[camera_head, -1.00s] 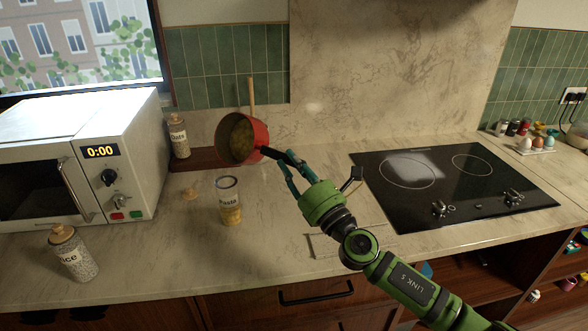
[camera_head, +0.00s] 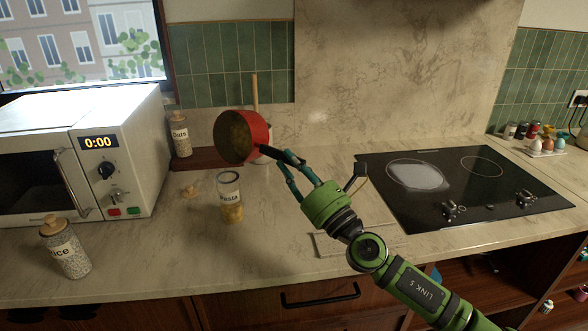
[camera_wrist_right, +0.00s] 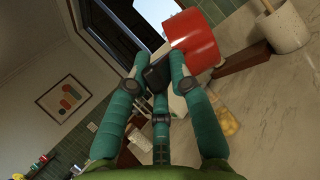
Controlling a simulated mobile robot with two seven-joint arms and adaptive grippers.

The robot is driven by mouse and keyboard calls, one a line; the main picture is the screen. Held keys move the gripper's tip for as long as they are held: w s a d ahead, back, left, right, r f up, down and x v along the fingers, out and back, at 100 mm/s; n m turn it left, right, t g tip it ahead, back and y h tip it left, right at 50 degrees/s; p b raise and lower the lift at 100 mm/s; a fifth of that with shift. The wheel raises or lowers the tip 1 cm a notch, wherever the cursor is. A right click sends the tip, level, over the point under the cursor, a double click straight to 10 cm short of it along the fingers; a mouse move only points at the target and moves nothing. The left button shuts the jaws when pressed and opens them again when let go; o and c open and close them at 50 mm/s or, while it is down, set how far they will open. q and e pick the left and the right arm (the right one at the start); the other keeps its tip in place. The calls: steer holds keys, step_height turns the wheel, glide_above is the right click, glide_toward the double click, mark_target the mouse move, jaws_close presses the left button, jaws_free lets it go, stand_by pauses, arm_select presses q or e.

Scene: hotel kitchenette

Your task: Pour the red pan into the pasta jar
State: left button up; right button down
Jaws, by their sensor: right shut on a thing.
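The red pan (camera_head: 258,130) is tilted in the air, its open mouth facing left and toward the camera. Something yellowish-green shows inside it. My right gripper (camera_head: 277,159) is shut on the pan's black handle; in the right wrist view the fingers close around the handle (camera_wrist_right: 156,76) beside the red pan (camera_wrist_right: 198,42). The pasta jar (camera_head: 231,198) stands upright and open on the counter, below and slightly left of the pan, with yellow pasta in its lower part. The pan and jar are apart. My left gripper is not in view.
A lid (camera_head: 191,191) lies left of the jar. The rice jar (camera_head: 65,249) stands at front left, the oats jar (camera_head: 181,136) at the back. The microwave (camera_head: 85,150) fills the left side. The black cooktop (camera_head: 450,190) is at right. Counter in front of the jar is clear.

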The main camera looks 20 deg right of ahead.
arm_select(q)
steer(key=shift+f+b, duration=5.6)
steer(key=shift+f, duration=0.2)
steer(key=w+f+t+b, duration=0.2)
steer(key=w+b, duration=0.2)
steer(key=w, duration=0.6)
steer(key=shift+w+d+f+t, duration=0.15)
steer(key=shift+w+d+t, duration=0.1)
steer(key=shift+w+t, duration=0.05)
arm_select(e)
steer(key=shift+s+a+f+n+g+y, duration=0.3)
steer(key=shift+a+n+g+y, duration=0.3)
steer(key=shift+n+y, duration=1.35)
steer(key=shift+s+a+f+n+g+y, duration=0.2)
steer(key=shift+s+a+n+g+y, duration=0.5)
steer(key=shift+n, duration=2.2)
steer(key=shift+s+a+f+n+g+y, duration=0.1)
steer(key=shift+a+f+n+g+y, duration=0.3)
steer(key=shift+n+y, duration=1.6)
steer(key=shift+a+r+n+h, duration=0.1)
steer(key=shift+r+n+h, duration=0.1)
steer(key=shift+n+h, duration=0.25)
